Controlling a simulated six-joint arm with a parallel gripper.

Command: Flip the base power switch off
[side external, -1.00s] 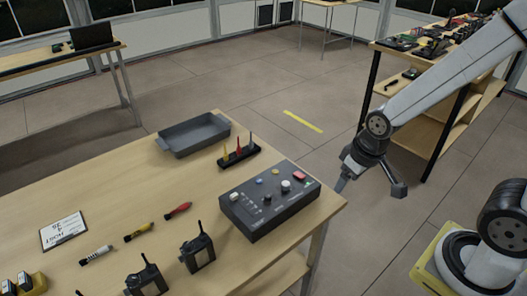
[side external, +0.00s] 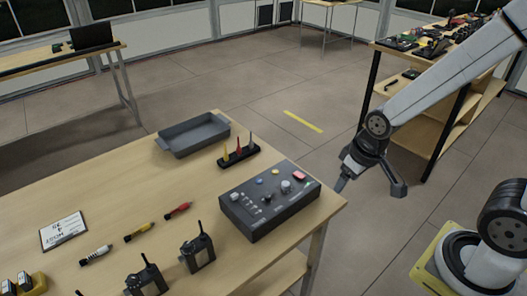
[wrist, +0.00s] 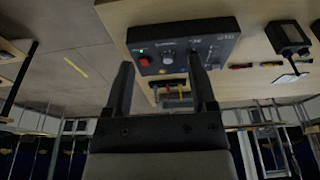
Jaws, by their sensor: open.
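A dark grey control box (side external: 268,208) sits near the right corner of the wooden table. Its top carries a red button (side external: 299,176), a pale knob (side external: 285,187), a blue button, a yellow button and several small light controls near its left end. Which control is the base power switch cannot be told. My gripper (side external: 369,187) is open and empty, right of the box and apart from it, beyond the table edge. In the wrist view the box (wrist: 182,48) shows upside down beyond my spread fingers (wrist: 163,80), with a lit green lamp (wrist: 141,51) beside the red button.
A rack of coloured tools (side external: 239,157) stands just behind the box, with an empty grey tray (side external: 194,146) farther back. Radios (side external: 198,252), markers (side external: 139,232) and a white sign (side external: 63,231) lie to the left. A shelf unit (side external: 430,124) stands behind my arm.

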